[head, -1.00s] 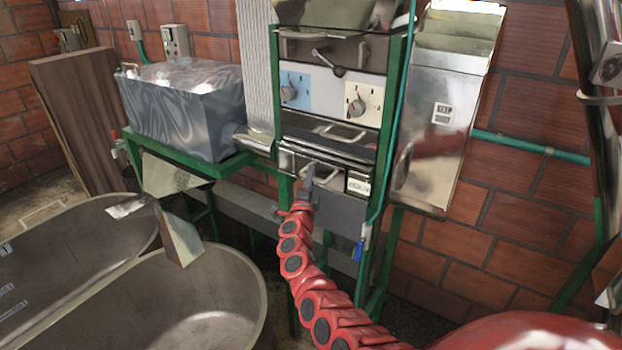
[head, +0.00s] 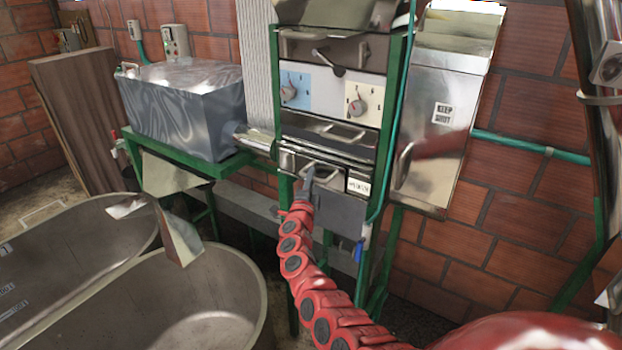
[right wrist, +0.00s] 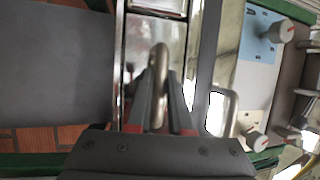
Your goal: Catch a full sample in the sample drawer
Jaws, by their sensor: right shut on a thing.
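The sample drawer (head: 290,161) is the metal-fronted drawer low in the green-framed machine, with a white label at its right. Its bar handle (head: 322,166) also shows in the right wrist view (right wrist: 158,75). My right gripper (head: 308,183) reaches up to the drawer front from below. In the right wrist view its two fingers (right wrist: 158,118) stand on either side of the handle and are shut on it. I cannot tell how far the drawer is out, and its inside is hidden. My left gripper is not in view.
Above the drawer are another handle (head: 342,134) and two dials (head: 357,106) on the panel. A metal chute (head: 448,110) stands at the right and a grey metal box (head: 185,108) at the left. Two large tubs (head: 190,300) fill the lower left.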

